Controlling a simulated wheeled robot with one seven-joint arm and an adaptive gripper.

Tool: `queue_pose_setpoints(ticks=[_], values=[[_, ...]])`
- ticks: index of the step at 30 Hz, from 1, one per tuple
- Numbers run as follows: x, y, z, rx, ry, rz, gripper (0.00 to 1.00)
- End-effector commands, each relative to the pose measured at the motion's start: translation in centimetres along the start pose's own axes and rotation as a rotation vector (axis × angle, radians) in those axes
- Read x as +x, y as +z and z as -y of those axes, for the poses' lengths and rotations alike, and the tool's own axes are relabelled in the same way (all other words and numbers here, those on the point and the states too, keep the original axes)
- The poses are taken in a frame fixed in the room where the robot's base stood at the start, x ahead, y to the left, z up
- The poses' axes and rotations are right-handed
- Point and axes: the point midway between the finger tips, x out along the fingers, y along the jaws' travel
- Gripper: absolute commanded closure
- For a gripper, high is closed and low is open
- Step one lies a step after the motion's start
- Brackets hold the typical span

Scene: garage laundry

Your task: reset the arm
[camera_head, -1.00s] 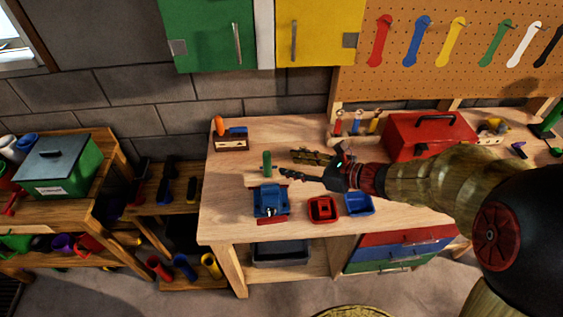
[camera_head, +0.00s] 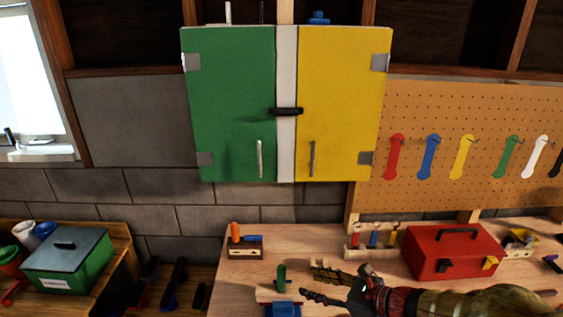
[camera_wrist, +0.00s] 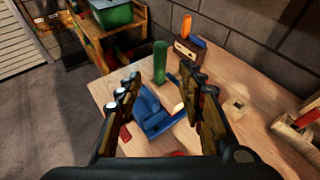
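My gripper (camera_head: 322,285) reaches in from the lower right of the head view, above the wooden workbench (camera_head: 330,240). In the wrist view its two fingers (camera_wrist: 160,105) stand apart with nothing between them, so it is open and empty. Beyond and below the fingers are a blue vise-like object (camera_wrist: 152,112) and an upright green cylinder (camera_wrist: 160,62). The green cylinder also shows in the head view (camera_head: 281,275), left of the fingertips. Most of my arm is below the head view's edge.
A small wooden block holder with an orange-handled item (camera_head: 245,247) stands at the bench's back left. A red toolbox (camera_head: 452,252) and a rack of small tools (camera_head: 372,243) are right of my gripper. Green (camera_head: 230,110) and yellow (camera_head: 340,110) cabinet doors hang above, shut.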

Motion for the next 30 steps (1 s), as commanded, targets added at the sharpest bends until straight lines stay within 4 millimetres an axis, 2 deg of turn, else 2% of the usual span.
queue_pose_setpoints(ticks=[4, 8, 12, 15, 18, 23, 27, 30], values=[[-0.4, -3.1, -3.1, -0.201, 0.107, -0.099, 0.61], [-2.4, -5.4, -6.5, -0.475, 0.252, -0.205, 0.61], [-5.6, -7.1, -9.6, -0.836, 0.433, -0.317, 0.61], [-8.5, -8.0, -10.9, -1.109, 0.565, -0.397, 0.61], [-11.6, -8.4, -11.4, -1.382, 0.692, -0.484, 0.61], [-16.4, -7.6, -10.7, -1.77, 0.852, -0.631, 0.61], [-19.6, -5.2, -9.9, -2.031, 0.907, -0.768, 0.61], [-20.7, -3.2, -10.0, -2.14, 0.88, -0.819, 0.61]])
